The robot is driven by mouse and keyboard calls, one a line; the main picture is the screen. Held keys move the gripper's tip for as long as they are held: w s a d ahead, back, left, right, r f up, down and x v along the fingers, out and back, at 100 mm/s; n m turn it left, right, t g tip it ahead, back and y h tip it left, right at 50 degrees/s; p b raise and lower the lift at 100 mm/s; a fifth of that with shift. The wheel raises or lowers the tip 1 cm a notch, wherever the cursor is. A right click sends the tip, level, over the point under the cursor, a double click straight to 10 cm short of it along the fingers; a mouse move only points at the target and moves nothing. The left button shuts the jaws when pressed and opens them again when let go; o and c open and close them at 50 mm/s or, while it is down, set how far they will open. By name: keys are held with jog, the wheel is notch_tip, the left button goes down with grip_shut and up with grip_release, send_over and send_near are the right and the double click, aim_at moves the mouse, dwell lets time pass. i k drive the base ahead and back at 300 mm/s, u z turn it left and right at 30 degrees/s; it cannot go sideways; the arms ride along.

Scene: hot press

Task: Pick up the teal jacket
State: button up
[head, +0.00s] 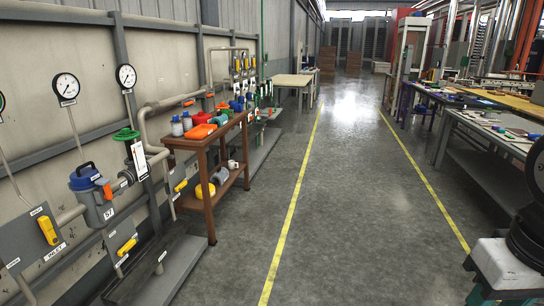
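A brown table (177,143) stands at the left, along the pipework. My gripper is not in view.
Blue-capped grey bottles (187,121) stand on the table top, with more coloured items behind. A yellow item (198,191) sits on the lower shelf. Gauges and valves line the left wall. The floor aisle (345,190) between yellow lines is clear. Workbenches (480,130) stand at right.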

aim_at(220, 118)
jog(key=u, duration=0.05)
jog(key=i, duration=2)
jog(key=u, duration=0.35)
jog(key=i, duration=2.1)
jog(key=u, duration=0.4)
jog(key=i, duration=1.3)
jog(key=u, duration=0.1)
